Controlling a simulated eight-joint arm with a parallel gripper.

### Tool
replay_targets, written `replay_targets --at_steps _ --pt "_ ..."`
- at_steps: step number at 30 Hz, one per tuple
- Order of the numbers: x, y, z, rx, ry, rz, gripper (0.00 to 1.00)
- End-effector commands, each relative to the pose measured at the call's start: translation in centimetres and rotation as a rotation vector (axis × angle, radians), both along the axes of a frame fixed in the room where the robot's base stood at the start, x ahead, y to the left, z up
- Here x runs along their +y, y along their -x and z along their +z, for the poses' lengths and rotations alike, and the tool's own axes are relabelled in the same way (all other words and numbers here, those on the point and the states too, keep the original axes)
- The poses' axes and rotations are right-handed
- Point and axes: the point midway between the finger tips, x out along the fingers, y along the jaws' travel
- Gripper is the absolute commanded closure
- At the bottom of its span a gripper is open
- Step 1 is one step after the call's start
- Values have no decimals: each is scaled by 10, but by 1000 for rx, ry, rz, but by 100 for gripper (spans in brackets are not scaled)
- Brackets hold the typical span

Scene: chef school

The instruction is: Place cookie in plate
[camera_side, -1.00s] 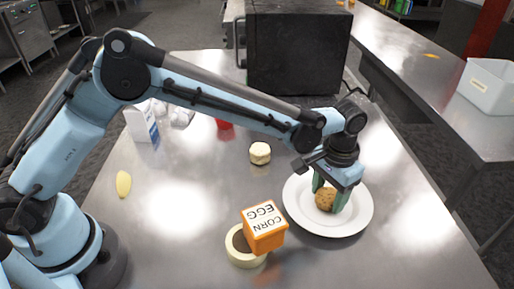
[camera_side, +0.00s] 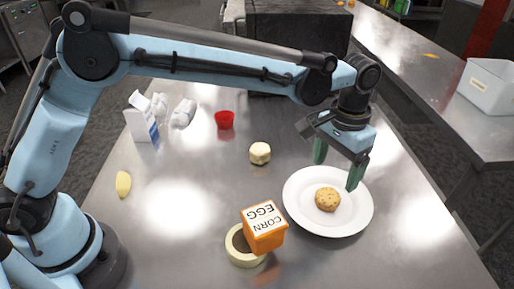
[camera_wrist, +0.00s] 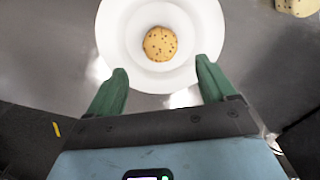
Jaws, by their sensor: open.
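The cookie (camera_side: 327,199), round and brown with dark specks, lies flat in the white plate (camera_side: 300,216), near its middle. In the wrist view the cookie (camera_wrist: 160,43) sits inside the plate (camera_wrist: 112,38), ahead of the fingers. My gripper (camera_side: 338,164) is open and empty above the plate, its green fingers spread wide and apart from the cookie. In the wrist view my gripper (camera_wrist: 162,88) also shows open, with nothing between the fingers.
An orange corn egg box (camera_side: 264,230) rests on a round cream container (camera_side: 243,256) left of the plate. A pale round piece (camera_side: 260,153), a red cup (camera_side: 224,120), a white carton (camera_side: 141,120) and a yellow item (camera_side: 123,184) stand farther left. A dark oven (camera_side: 290,40) is behind.

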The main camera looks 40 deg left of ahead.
Motion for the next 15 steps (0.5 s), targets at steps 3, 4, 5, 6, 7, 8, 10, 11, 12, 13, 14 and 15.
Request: replay_targets --at_steps 3,4,5,6,7,8,10,11,12,13,14,15 --pt "0 0 20 0 0 0 16" --pt "0 0 24 0 0 0 16" --pt "0 0 27 0 0 0 16" --pt "0 0 31 0 0 0 16" --pt "0 0 33 0 0 0 16" --pt "0 0 36 0 0 0 16" --pt "1 0 39 -1 0 1 16" --pt "2 0 41 -3 2 2 16" --pt "5 1 44 -8 4 5 16" --pt "9 1 47 -13 7 8 16" --pt "13 1 50 -20 11 12 16" --pt "21 2 54 -33 17 20 16"
